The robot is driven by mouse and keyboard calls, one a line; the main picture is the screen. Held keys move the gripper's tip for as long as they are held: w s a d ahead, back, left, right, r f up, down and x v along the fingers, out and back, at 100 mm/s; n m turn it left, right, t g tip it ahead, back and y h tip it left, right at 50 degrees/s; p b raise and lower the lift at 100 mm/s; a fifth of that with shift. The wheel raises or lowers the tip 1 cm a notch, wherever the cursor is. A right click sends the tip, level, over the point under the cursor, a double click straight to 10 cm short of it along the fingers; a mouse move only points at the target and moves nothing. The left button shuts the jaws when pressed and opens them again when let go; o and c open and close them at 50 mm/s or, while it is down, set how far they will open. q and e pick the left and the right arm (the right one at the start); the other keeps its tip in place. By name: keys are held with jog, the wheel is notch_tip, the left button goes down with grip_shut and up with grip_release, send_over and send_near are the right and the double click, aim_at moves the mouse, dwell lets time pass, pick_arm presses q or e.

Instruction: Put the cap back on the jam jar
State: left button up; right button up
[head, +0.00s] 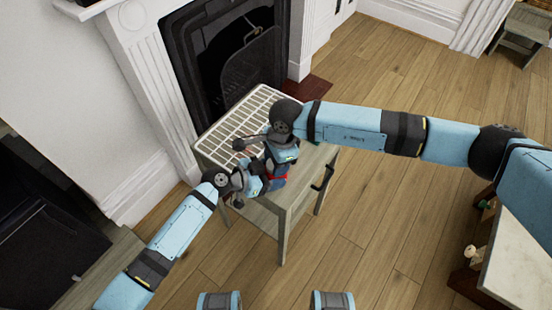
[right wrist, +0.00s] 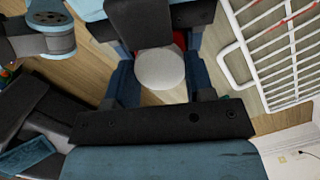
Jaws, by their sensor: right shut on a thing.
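In the right wrist view a pale round disc, which looks like the cap (right wrist: 160,69), sits between the two fingers of my right gripper (right wrist: 162,82), which is shut on it. A little red shows just behind the disc (right wrist: 180,40); it looks like part of the jam jar, mostly hidden. In the head view the red (head: 277,177) shows between my arms, beside my right gripper (head: 275,172). My left gripper (head: 256,184) is close against the right one from the left. Its fingers are hidden, and whether it holds the jar does not show. Cap and jar contact cannot be told.
A small grey-green table (head: 290,195) with a dark side handle (head: 323,178) stands below my grippers. A white wire rack (head: 222,139) covers its far left top. A fireplace with a dark screen (head: 252,66) is behind.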

jog(key=shift+f, duration=0.2)
pick_arm(q)
grip_shut()
pick_arm(e)
jog(key=m, duration=0.3)
jog(key=shift+t, duration=0.3)
jog(key=o, duration=0.9)
jog(key=shift+r, duration=0.1)
jog(key=shift+r, duration=2.15)
jog(key=shift+c, duration=0.4)
